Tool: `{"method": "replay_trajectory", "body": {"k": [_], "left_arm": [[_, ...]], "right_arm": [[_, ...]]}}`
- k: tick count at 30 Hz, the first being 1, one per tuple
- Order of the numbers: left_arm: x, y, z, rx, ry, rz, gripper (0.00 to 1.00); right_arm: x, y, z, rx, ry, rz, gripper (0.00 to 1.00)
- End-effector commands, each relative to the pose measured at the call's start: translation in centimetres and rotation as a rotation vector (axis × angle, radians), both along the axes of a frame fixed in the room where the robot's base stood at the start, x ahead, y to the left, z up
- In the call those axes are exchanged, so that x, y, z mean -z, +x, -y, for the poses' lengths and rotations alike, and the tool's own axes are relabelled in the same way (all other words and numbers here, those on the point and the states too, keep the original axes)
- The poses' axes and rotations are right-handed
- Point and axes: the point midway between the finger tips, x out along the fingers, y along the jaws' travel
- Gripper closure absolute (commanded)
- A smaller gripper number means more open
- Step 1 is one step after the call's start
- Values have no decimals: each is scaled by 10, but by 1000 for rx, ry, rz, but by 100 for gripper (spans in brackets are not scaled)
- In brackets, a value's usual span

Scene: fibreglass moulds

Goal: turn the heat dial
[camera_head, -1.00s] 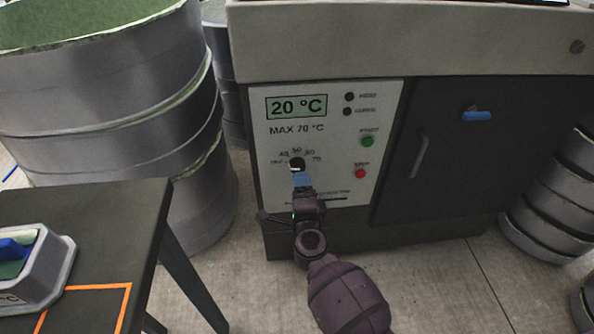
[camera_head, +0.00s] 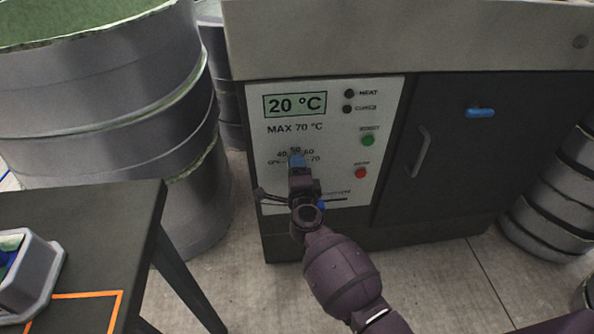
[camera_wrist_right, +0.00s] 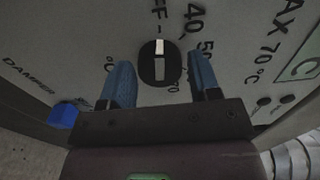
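The heat dial (camera_wrist_right: 158,64) is a black round knob with a pale stripe, on the white control panel (camera_head: 335,100). In the right wrist view the stripe lines up with the OFF mark. My right gripper (camera_head: 297,158) is in front of the dial and hides most of it in the head view. In the right wrist view its two blue fingers (camera_wrist_right: 160,72) are open, one on each side of the dial, with a gap on both sides. The display (camera_head: 295,104) reads 20 °C. My left gripper is not in view.
A blue damper knob (camera_wrist_right: 65,115) sits on the panel near the gripper; it also shows in the head view (camera_head: 321,205). A dark door (camera_head: 455,150) is to the right. Large grey drums (camera_head: 100,100) and a dark table (camera_head: 110,215) stand to the left.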

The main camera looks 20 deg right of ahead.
Motion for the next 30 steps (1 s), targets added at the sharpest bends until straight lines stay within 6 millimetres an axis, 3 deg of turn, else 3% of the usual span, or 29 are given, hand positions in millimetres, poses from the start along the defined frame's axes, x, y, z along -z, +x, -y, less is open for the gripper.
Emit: {"method": "replay_trajectory", "body": {"k": [1, 7, 17, 30], "left_arm": [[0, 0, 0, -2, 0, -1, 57], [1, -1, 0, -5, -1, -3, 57], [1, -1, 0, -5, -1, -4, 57], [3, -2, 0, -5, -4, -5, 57]], "right_arm": [[0, 0, 0, 0, 0, 0, 51], [0, 0, 0, 0, 0, 0, 79], [0, 0, 0, 1, 59, 17, 79], [1, -1, 0, 1, 367, 105, 79]]}}
